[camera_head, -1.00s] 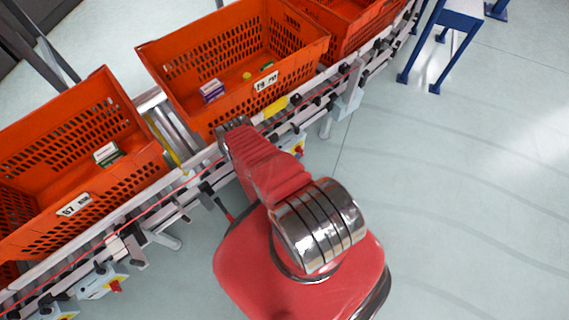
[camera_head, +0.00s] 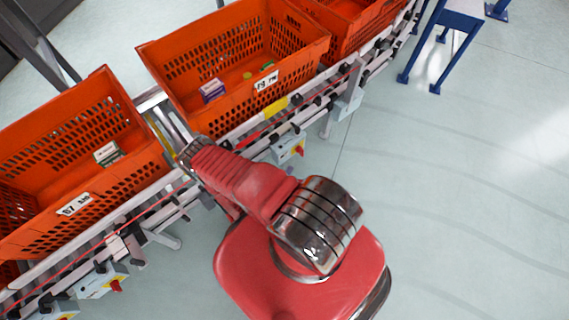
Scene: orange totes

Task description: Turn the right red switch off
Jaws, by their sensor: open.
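A red switch (camera_head: 300,150) on a yellow plate sits on a small grey box (camera_head: 284,147) under the conveyor's front rail, right of my arm; it is the rightmost red switch I see. Another red switch (camera_head: 116,286) is on a grey box at the lower left. A third red switch (camera_head: 66,317) is at the bottom left edge, partly cut off. The switch positions are too small to read. My red arm reaches up and left over the conveyor edge, its visible silver end left of the right switch. My gripper is hidden behind the arm.
Orange totes (camera_head: 300,62) (camera_head: 130,165) stand on the conveyor (camera_head: 165,186), holding a few small boxes. Rails and brackets crowd its front edge. A blue stand (camera_head: 453,22) is at the top right. The floor (camera_head: 450,190) on the right is clear.

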